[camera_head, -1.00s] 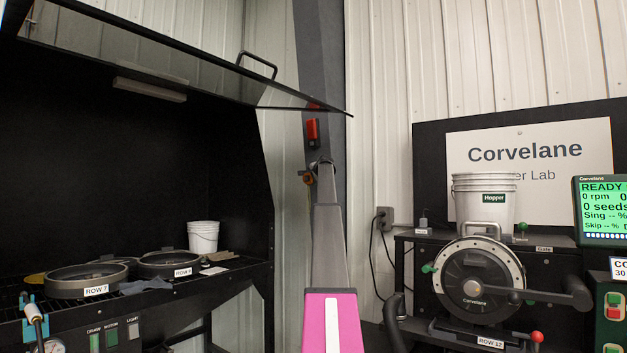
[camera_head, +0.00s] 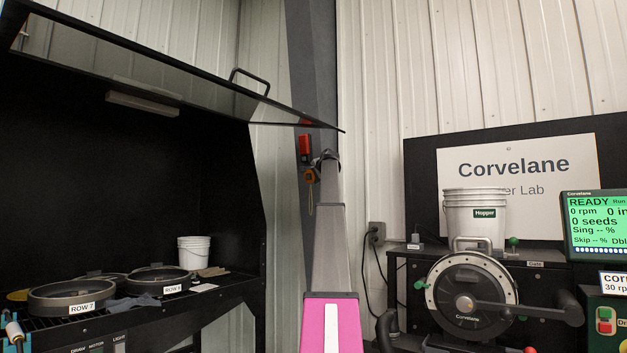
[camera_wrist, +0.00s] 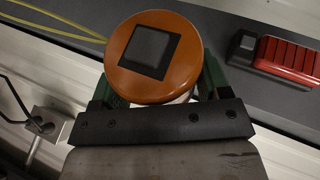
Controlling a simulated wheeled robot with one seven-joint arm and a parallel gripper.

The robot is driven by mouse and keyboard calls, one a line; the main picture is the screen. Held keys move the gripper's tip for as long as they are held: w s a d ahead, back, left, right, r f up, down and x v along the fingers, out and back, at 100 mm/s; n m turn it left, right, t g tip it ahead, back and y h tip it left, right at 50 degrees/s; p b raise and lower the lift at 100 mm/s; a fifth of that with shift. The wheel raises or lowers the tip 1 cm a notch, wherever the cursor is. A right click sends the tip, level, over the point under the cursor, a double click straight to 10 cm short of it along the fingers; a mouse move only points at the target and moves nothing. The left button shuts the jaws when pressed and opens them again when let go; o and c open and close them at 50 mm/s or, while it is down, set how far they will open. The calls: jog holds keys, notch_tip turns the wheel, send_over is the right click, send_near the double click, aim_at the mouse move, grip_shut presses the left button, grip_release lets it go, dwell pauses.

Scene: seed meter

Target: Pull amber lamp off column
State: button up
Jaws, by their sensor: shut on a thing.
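The amber lamp (camera_wrist: 153,58) is a round orange disc with a dark square in its middle in the wrist view. My gripper (camera_wrist: 160,88) is shut on it, with dark green fingers at either side of the disc. In the head view the lamp (camera_head: 311,175) is small, partly hidden by my gripper (camera_head: 322,162), and a yellowish cord loop hangs below it. The grey column (camera_head: 308,85) stands behind; it also fills the upper wrist view (camera_wrist: 215,18). I cannot tell whether the lamp touches the column.
A red device (camera_head: 305,147) is on the column close to the lamp. The raised hood lid (camera_head: 200,90) reaches almost to the column above it. A wall socket (camera_head: 376,233) is to the right. The seed meter bench (camera_head: 540,285) stands at right, the black cabinet (camera_head: 257,200) at left.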

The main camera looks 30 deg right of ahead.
aim_at(309, 176)
jog(key=shift+s+a+f, duration=0.1)
jog(key=shift+s+a, duration=0.2)
jog(key=shift+a, duration=0.4)
jog(key=shift+s+a+f, duration=0.15)
jog(key=shift+s+a, duration=0.1)
jog(key=shift+a, duration=0.45)
jog(key=shift+s+a+f, duration=0.1)
jog(key=shift+s+a, duration=0.2)
jog(key=shift+a, duration=0.4)
